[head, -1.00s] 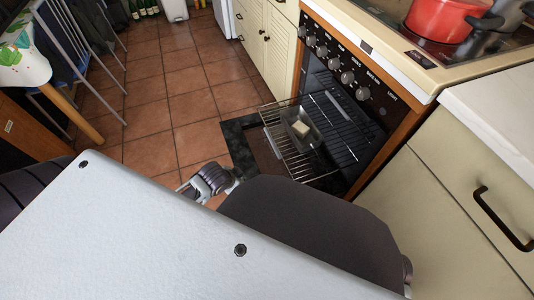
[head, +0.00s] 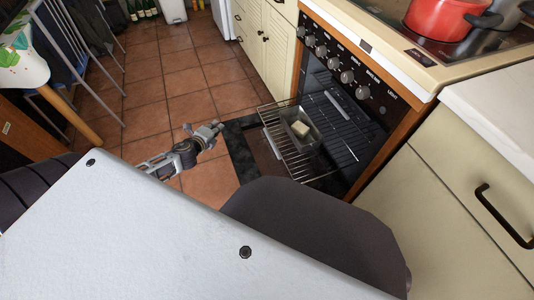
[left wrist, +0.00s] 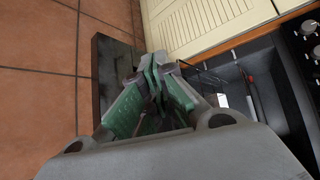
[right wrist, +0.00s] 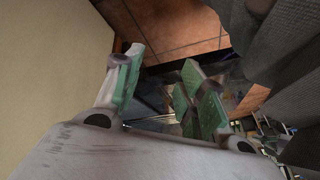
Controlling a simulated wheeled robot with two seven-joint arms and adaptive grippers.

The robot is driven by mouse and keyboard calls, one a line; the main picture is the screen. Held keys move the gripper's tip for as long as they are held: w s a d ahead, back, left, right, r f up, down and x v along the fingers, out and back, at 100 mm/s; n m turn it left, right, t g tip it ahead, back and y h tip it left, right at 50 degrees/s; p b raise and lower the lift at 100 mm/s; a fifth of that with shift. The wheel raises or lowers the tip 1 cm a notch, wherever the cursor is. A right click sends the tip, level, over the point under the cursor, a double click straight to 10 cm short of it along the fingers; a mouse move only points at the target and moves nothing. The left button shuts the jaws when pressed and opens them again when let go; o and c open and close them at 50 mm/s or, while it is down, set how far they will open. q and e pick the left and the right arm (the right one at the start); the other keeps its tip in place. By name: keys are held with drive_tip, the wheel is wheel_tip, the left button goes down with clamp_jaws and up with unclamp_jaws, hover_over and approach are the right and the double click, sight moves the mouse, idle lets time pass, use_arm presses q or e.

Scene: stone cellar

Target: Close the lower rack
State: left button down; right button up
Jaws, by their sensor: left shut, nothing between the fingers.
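The oven (head: 345,95) stands open with its dark door (head: 238,148) folded down. A wire rack (head: 292,160) sticks out of the oven over the door. A small metal tray (head: 311,141) with a pale block (head: 300,128) rests on it. I cannot tell whether this is the lower rack. My left gripper (head: 212,132) is shut and empty, left of the door's outer edge and apart from the rack. In the left wrist view its fingertips (left wrist: 160,66) meet above the door (left wrist: 115,65). My right gripper (right wrist: 160,78) is open and empty; the head view hides it.
Cream cabinets (head: 265,40) flank the oven, with a drawer unit (head: 460,185) near on the right. A red pot (head: 437,18) stands on the hob. A drying frame (head: 75,55) and a table (head: 22,65) stand left. The tiled floor (head: 170,75) between is clear.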

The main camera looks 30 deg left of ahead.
use_arm(q)
drive_tip(key=s+d+f+m+g+h, duration=0.2)
drive_tip(key=d+m+h, duration=0.3)
drive_tip(key=m, duration=0.7)
drive_tip(key=s+d+f+m+g+h, duration=0.2)
drive_tip(key=s+d+m+h, duration=0.2)
drive_tip(key=d+m, duration=0.3)
drive_tip(key=m+h, duration=0.1)
drive_tip(key=m, duration=0.4)
drive_tip(key=shift+d+f, duration=0.25)
drive_tip(key=shift+d, duration=0.15)
use_arm(e)
drive_tip(key=shift+w+r+t, duration=0.15)
drive_tip(key=shift+w+t, duration=0.25)
use_arm(q)
drive_tip(key=shift+w+d+f, duration=0.1)
use_arm(e)
drive_tip(key=shift+f, duration=0.2)
